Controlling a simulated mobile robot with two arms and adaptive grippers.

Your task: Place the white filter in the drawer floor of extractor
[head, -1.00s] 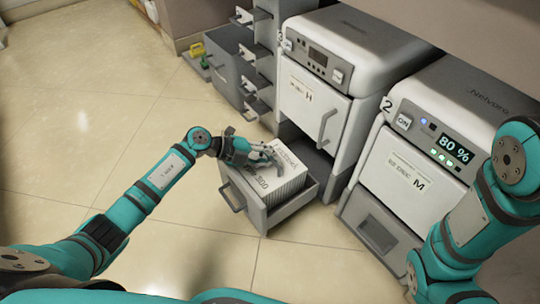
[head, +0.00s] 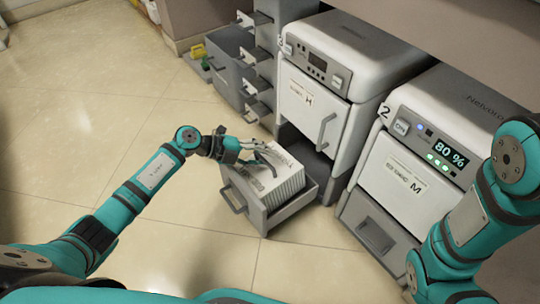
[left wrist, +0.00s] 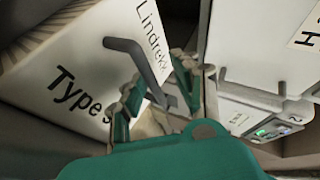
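The white filter (head: 278,182) is a ribbed white block with dark lettering. It sits inside the pulled-out grey drawer (head: 263,219) of the extractor marked H (head: 312,106). In the left wrist view the filter (left wrist: 75,70) fills the left side, with a grey bar handle (left wrist: 138,58) on its lettered face. My left gripper (head: 258,153) is just over the filter's top, by the handle. In the wrist view its fingers (left wrist: 157,95) are spread apart, with the handle's end seen between them; contact cannot be told. My right gripper is out of view.
A second extractor (head: 422,150) marked M, with an 80 % display, stands to the right, its lower drawer (head: 376,231) shut. Grey cabinets with open drawers (head: 232,45) stand behind. The tiled floor on the left is clear.

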